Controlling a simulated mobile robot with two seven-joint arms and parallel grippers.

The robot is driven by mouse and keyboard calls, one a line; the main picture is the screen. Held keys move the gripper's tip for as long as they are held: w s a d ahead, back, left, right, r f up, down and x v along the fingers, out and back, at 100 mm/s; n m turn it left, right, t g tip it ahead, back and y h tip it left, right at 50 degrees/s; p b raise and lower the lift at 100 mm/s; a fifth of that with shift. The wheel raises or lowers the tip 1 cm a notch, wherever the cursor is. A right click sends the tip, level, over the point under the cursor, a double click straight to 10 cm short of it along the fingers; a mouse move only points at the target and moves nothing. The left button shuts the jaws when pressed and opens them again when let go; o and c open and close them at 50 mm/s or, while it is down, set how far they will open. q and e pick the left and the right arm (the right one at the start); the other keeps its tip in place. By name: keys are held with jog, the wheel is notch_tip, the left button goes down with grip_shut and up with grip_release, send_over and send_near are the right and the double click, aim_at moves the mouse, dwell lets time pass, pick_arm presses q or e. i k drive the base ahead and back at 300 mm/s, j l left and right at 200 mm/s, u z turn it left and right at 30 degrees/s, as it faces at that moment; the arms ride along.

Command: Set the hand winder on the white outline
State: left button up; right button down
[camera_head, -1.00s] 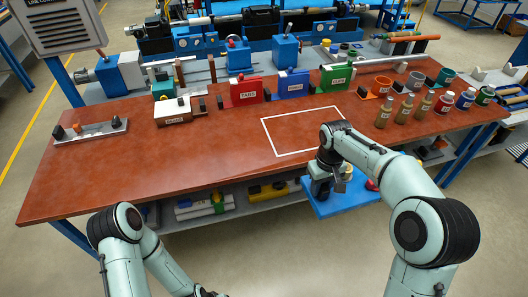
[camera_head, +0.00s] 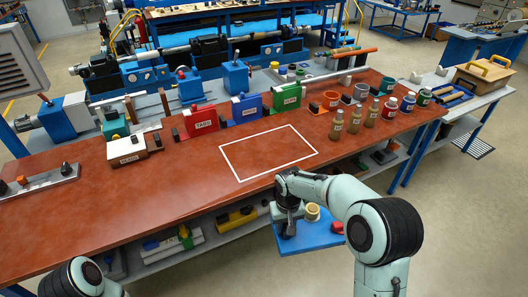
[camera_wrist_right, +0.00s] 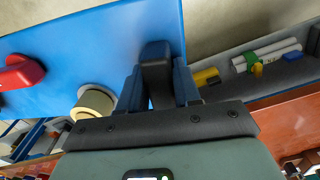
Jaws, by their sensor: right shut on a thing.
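The hand winder is a blue board (camera_head: 318,238) with a tan roll (camera_head: 312,212), a red part (camera_head: 337,227) and a dark post. My right gripper (camera_head: 288,226) holds it by the post, off the bench's front edge. In the right wrist view, my right gripper's fingers (camera_wrist_right: 157,88) are shut around the dark post, with the blue board (camera_wrist_right: 60,45) behind. The white outline (camera_head: 230,167) is an empty rectangle on the brown bench top, beyond the winder. My left gripper is out of view; only part of that arm shows at bottom left.
Red (camera_head: 201,123), blue (camera_head: 246,110) and green (camera_head: 287,98) labelled holders stand behind the outline. Several bottles (camera_head: 354,122) and cups stand to its right. A shelf (camera_head: 160,255) with tools runs under the bench. Bench top left of the outline is mostly clear.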

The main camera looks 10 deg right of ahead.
aim_at(268, 150)
jog(key=i+l+u, duration=0.7)
jog(key=l, duration=0.25)
jog(key=i+l+u, duration=0.25)
jog(key=l, duration=0.15)
jog(key=k+j, duration=0.05)
